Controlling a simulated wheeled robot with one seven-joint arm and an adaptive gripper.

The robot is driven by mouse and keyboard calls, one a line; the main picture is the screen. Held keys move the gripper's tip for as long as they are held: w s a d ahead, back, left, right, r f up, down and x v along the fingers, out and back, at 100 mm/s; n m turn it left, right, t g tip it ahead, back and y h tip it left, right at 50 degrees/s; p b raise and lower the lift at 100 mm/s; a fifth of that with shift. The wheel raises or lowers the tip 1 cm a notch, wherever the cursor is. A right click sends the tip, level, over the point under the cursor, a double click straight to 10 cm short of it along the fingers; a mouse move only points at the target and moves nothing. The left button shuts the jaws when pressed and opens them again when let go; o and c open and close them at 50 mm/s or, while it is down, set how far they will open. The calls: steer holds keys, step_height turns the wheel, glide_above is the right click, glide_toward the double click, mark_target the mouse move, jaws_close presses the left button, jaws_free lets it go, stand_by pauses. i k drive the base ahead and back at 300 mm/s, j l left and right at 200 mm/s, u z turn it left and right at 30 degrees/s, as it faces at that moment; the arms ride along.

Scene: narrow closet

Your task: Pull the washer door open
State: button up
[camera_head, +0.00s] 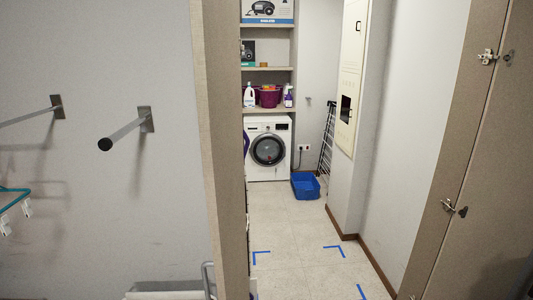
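The washer (268,172) is a white front-loader at the far end of the narrow closet, under the shelves. Its round door (268,150) has a dark centre and a grey ring, and it looks shut. The door faces me and is small in view. My gripper is not in view.
A doorway frame (222,150) stands close on the left, and an open brown door (470,160) is on the right. The tiled floor (290,225) between is clear, with blue tape marks. A blue bin (305,186) sits right of the washer, with a folded rack (327,140) behind.

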mark_target(252, 150)
steer(key=i+l, duration=0.45)
steer(key=l, duration=0.15)
steer(key=i+l+z, duration=0.1)
steer(key=i+l, duration=0.35)
steer(key=l, duration=0.15)
steer(key=i+l, duration=0.15)
steer(key=i, duration=0.9)
steer(key=i+l, duration=0.1)
steer(key=i, duration=0.9)
steer(key=i+u, duration=0.2)
steer(key=i, duration=0.5)
steer(key=i+u, duration=0.2)
steer(key=i, duration=0.5)
steer(key=i+l+u, duration=0.2)
steer(key=i, duration=0.45)
steer(key=i+z, duration=0.1)
steer(key=i, duration=0.95)
steer(key=i+j+z, duration=0.15)
steer(key=i, duration=0.95)
steer(key=i+l+u, duration=0.1)
steer(key=i, duration=0.4)
steer(key=i+l+u, duration=0.1)
steer(key=i, duration=0.4)
steer(key=l, duration=0.1)
